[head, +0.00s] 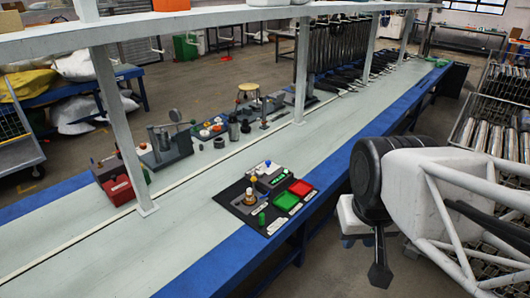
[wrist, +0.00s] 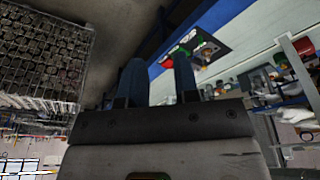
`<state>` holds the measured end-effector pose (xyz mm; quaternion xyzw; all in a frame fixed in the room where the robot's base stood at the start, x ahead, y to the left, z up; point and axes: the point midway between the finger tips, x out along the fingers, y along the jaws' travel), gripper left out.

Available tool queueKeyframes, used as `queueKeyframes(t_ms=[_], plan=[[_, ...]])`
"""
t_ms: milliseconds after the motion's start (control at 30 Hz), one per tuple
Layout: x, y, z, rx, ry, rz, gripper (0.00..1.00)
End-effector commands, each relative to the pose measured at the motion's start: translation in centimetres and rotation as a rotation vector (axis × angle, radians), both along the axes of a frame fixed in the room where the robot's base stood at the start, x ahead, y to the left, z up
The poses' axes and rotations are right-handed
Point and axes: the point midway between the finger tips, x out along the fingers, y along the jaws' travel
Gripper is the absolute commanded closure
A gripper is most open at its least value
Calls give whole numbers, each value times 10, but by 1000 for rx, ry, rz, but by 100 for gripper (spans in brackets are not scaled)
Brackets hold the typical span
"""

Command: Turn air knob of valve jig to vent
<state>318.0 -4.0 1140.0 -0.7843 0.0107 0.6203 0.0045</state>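On the near side of the bench lies a black board (head: 242,215). It carries a brass-coloured fitting with a yellow top (head: 248,197) and a grey block with small green parts and a blue knob (head: 268,163). Further left stands a grey jig with upright posts (head: 165,153). I cannot tell which fixture is the valve jig, or read any knob's setting. My gripper is empty, its two dark blue fingers (wrist: 158,80) apart in the wrist view. It is off the bench's near side, to the right of the board and touching nothing. The board also shows small in the wrist view (wrist: 222,40).
A red box (head: 120,190) stands at the bench's left. White shelf posts (head: 122,130) rise along the bench. Metal racks (head: 490,110) stand at the right. The bench front is clear.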

Motion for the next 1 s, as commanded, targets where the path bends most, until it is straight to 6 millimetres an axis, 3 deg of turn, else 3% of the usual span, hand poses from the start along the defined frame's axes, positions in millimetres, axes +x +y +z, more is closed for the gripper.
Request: queueKeyframes(t_ms=[33, 200, 367, 1000], plan=[[3, 0, 1, -1, 0, -1, 63], [20, 0, 7, -4, 0, -11, 40], [48, 0, 16, -8, -2, -26, 40], [190, 3, 40, -27, -22, -97, 40]])
